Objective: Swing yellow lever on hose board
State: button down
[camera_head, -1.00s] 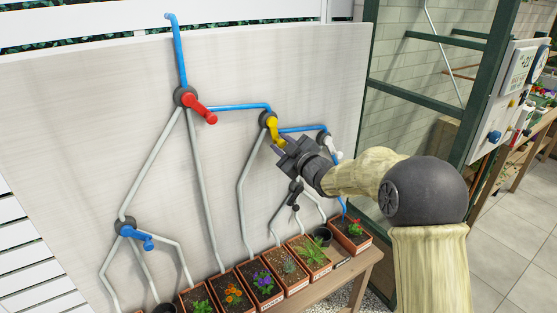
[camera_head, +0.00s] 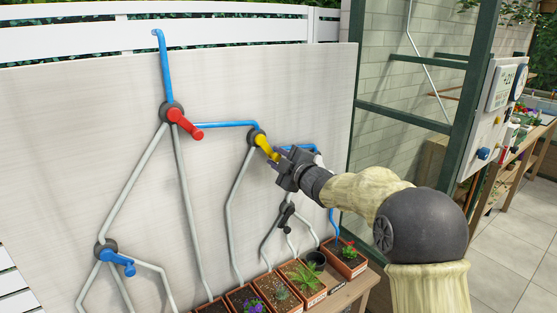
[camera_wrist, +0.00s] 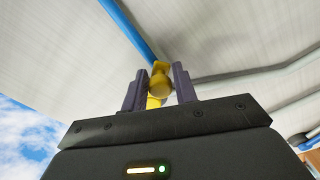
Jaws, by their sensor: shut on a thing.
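The yellow lever (camera_head: 264,145) sits on a dark round hub (camera_head: 256,137) on the pale hose board (camera_head: 90,130). It slants down to the right, towards my gripper. My gripper (camera_head: 278,162) is shut on the lever's free end. In the wrist view, the yellow lever's rounded end (camera_wrist: 160,84) stands between the two dark fingers of my gripper (camera_wrist: 159,90). A blue hose runs from the red lever's hub to the yellow lever's hub, and blue hose shows again to the right. The hose right of the hub is partly hidden by my gripper.
A red lever (camera_head: 188,124) is at upper left and a blue lever (camera_head: 118,258) at lower left. A black lever (camera_head: 287,215) hangs below my gripper. Potted plants (camera_head: 305,279) stand on a wooden bench (camera_head: 357,289) below. A green frame post (camera_head: 366,60) rises to the right.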

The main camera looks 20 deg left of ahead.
jog(key=c, duration=1.5)
grip_release()
jog(key=shift+s+a+f, duration=0.15)
jog(key=shift+s+a, duration=0.1)
jog(key=shift+a, duration=0.1)
jog(key=shift+c, duration=0.2)
jog(key=o, duration=0.3)
jog(key=shift+s, duration=0.1)
jog(key=shift+d, duration=0.4)
jog(key=b+v, duration=0.3)
jog(key=v, duration=1.4)
